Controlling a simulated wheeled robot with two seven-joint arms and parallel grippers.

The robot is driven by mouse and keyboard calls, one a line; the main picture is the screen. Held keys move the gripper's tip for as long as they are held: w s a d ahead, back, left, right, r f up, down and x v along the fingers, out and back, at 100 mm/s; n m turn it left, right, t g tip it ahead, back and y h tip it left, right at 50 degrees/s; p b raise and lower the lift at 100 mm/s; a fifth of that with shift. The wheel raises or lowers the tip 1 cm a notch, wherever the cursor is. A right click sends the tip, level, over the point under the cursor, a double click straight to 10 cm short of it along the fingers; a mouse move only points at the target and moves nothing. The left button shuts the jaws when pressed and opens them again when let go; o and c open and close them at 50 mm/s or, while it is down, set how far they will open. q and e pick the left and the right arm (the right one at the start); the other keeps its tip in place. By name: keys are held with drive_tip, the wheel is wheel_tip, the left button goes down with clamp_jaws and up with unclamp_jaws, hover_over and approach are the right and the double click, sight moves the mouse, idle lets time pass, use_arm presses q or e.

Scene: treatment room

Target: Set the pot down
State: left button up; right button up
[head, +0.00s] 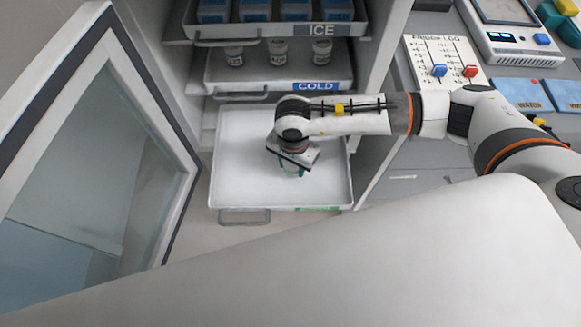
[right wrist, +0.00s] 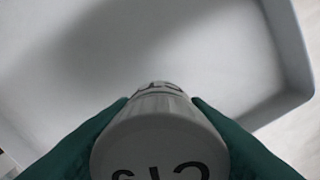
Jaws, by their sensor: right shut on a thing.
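The pot (right wrist: 160,138) fills the lower middle of the right wrist view; it has a pale grey-white lid with dark characters that read upside down. My right gripper (head: 292,171) is shut on it, with a green finger on each side of the pot in the right wrist view. In the head view the gripper points down over the lowest pulled-out white tray (head: 235,180), and the arm mostly hides the pot. I cannot tell whether the pot touches the tray floor. My left gripper is not in view.
The lowest tray looks otherwise empty. Above it, the COLD shelf (head: 318,86) holds 3 small pots and the ICE shelf (head: 320,30) holds blue boxes. An open glass door (head: 95,160) stands left. A counter with a fridge log board (head: 445,62) is right.

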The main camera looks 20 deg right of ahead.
sight(292, 173)
drive_tip(key=shift+f, duration=2.25)
drive_tip(key=shift+f, duration=0.2)
drive_tip(key=o, duration=1)
drive_tip(key=shift+r, duration=0.1)
drive_tip(key=shift+c, duration=0.2)
wheel_tip(292, 173, up, 12)
drive_tip(key=shift+r, duration=0.15)
